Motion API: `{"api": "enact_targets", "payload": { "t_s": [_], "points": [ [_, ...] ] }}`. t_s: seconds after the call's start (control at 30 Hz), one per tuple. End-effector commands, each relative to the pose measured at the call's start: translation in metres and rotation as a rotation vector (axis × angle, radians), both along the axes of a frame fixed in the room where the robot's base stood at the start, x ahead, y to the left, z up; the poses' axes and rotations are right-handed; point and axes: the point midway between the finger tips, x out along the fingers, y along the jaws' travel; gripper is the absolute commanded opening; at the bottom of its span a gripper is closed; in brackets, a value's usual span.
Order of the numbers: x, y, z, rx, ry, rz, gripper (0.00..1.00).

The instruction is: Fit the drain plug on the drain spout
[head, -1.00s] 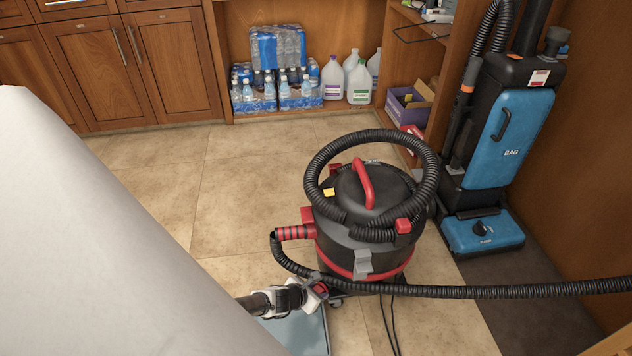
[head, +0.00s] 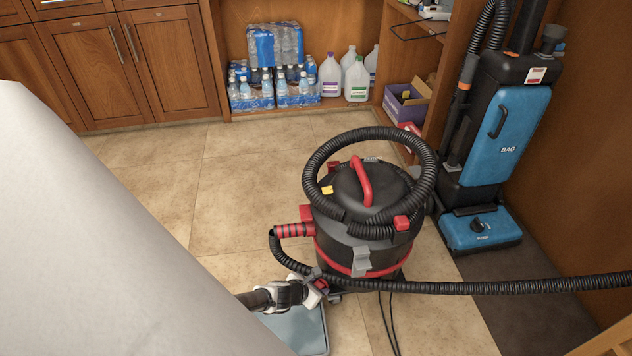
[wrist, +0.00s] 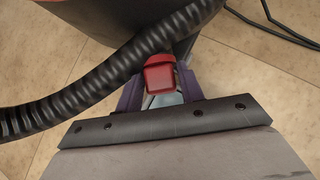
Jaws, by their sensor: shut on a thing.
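The red drain plug (wrist: 160,76) sits between the two dark fingers of my gripper (wrist: 160,88) in the wrist view, and the fingers are shut on it. In the head view my gripper (head: 320,287) is low at the front left of the black and red wet vacuum (head: 355,240), close to its base, with a bit of red showing at the fingertips. The drain spout is not clearly visible; the plug, hose and gripper cover that area. I cannot tell whether the plug touches the spout.
A black ribbed hose (head: 480,288) runs across the vacuum's front and passes just above the plug in the wrist view (wrist: 100,82). A blue-grey tray (head: 303,332) lies on the floor below my gripper. Black cords (head: 388,325) lie to the right. A blue upright vacuum (head: 510,130) stands behind right.

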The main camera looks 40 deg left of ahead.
Motion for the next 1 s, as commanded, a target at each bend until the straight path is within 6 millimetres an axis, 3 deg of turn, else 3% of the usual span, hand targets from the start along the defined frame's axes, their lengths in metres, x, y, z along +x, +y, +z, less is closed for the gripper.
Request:
{"api": "enact_targets", "payload": {
  "t_s": [0.13, 0.17, 0.33, 0.67, 1.0],
  "points": [
    [0.000, 0.001, 0.000, 0.001, 0.000, 0.001, 0.01],
    [0.000, 0.001, 0.000, 0.002, 0.000, 0.001, 0.42],
    [0.000, 0.001, 0.000, 0.002, 0.000, 0.001, 0.63],
    [-0.003, 0.002, 0.003, 0.002, 0.001, 0.001, 0.63],
    [-0.047, 0.005, 0.053, 0.003, 0.000, 0.003, 0.63]
  ]
}}
